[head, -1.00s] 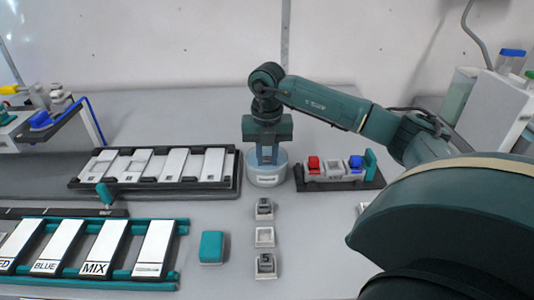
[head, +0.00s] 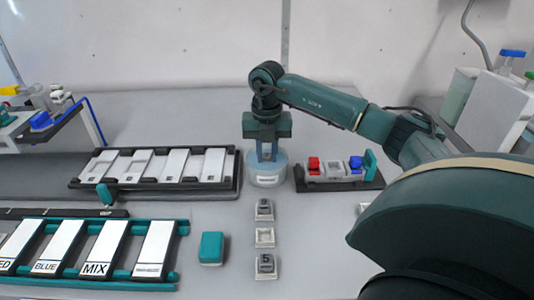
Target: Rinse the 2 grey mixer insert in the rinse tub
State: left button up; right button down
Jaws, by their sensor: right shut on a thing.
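My right gripper (head: 267,154) points down at the mouth of the round pale blue rinse tub (head: 267,181). It is shut on a small grey piece, apparently a grey mixer insert, mostly hidden by the fingers and the tub. I cannot tell whether the piece touches the water, nor read any mark on it. Two other grey inserts sit in square white holders in front of the tub: a rear one (head: 264,207) and a front one (head: 265,262) with a dark mark. The middle white holder (head: 265,237) between them looks empty. My left gripper is not in view.
A black rack of white plates (head: 155,167) stands left of the tub. A dark tray (head: 338,184) with red, grey and blue blocks stands close on its right. A teal block (head: 211,247) lies left of the holders. Labelled plates (head: 103,248) lie front left.

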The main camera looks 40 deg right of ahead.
jog(key=shift+s+a, duration=0.1)
jog(key=shift+s, duration=0.05)
dwell(0.5)
jog(key=shift+s+a, duration=0.15)
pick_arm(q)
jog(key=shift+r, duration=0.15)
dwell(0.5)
